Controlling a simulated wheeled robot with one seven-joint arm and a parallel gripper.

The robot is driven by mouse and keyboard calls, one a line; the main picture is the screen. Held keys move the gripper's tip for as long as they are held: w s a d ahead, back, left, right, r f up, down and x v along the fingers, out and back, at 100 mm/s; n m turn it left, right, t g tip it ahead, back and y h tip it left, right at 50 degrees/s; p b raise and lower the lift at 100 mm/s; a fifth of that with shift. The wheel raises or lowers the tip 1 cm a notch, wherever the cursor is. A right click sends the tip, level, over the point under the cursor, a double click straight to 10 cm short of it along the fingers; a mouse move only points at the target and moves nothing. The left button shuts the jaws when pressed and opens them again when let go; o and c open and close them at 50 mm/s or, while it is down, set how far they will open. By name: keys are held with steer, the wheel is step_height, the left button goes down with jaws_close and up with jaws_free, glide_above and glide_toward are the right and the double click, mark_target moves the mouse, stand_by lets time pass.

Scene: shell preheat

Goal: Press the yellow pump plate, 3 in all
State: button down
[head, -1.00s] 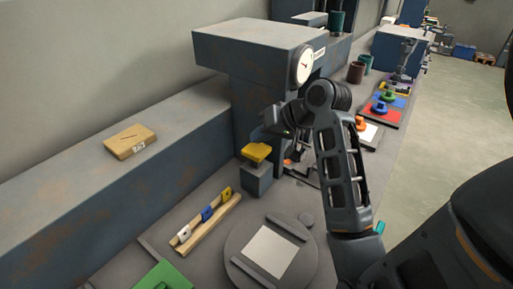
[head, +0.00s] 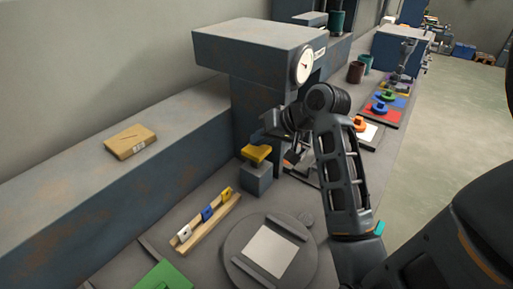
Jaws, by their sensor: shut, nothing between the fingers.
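The yellow pump plate (head: 257,154) sits on top of a grey block (head: 258,178) at the foot of the press. It looks tilted. My gripper (head: 291,162) is just to the right of the plate in the picture, partly hidden by my own arm. Its fingers are small and dark here, shut with nothing held. I cannot tell whether any part of it touches the plate. A round dial (head: 305,65) with a red needle is on the press head; its reading is too small to tell.
The press (head: 250,50) overhangs behind the plate. A wooden rack (head: 208,222) with white, blue and yellow pieces lies in front. A round turntable (head: 241,248) with a pale square is near. Coloured pads with knobs stand at the back right. A tan box (head: 130,141) lies on the ledge.

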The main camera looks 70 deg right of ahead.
mark_target(258, 148)
steer(key=shift+f+b, duration=0.55)
steer(key=shift+f, duration=1.1)
stand_by(1.4)
steer(key=shift+r, duration=0.15)
steer(key=shift+r+p, duration=1.95)
steer(key=shift+p, duration=0.4)
steer(key=shift+r, duration=2.5)
steer(key=shift+a+f, duration=0.1)
